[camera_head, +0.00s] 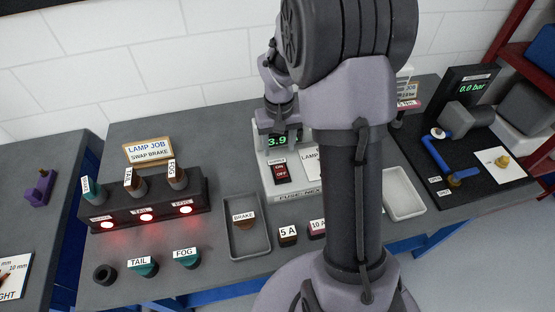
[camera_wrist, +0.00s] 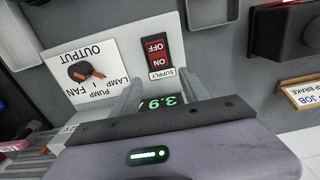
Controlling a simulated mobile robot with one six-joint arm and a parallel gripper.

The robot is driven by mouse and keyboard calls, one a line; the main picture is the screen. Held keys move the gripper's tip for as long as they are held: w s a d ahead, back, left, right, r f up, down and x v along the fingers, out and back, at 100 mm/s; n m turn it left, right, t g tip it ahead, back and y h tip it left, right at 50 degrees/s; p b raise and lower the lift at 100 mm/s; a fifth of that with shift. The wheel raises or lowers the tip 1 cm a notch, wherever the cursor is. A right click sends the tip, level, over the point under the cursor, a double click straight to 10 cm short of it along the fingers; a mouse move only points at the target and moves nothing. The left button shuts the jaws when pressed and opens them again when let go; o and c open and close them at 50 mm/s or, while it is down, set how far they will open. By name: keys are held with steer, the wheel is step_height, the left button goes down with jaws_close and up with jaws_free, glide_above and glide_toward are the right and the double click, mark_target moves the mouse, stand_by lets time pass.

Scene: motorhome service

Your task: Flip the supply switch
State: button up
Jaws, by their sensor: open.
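The supply switch (camera_head: 281,172) is a red rocker marked ON and OFF in a dark frame, on the light panel (camera_head: 258,158) of the fuse unit. In the wrist view the switch (camera_wrist: 157,58) shows upside down, just beyond the fingertips, with the SUPPLY label beside it. I cannot tell which side is pressed. My gripper (camera_wrist: 161,84) is open and empty; its fingers stand apart over the panel around the green display (camera_wrist: 170,101), short of the switch. In the head view my gripper (camera_head: 277,128) is above the display, behind the switch.
An OUTPUT dial (camera_wrist: 82,73) is beside the switch; my arm hides it in the head view. A lamp block (camera_head: 147,213) with glowing red lights stands left. A grey tray (camera_head: 229,206) and fuses (camera_head: 287,236) lie in front. A pressure rig (camera_head: 470,150) stands right.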

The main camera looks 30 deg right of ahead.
mark_target(279, 165)
step_height(279, 165, down, 7)
steer(key=shift+r+b, duration=0.1)
steer(key=shift+b, duration=0.5)
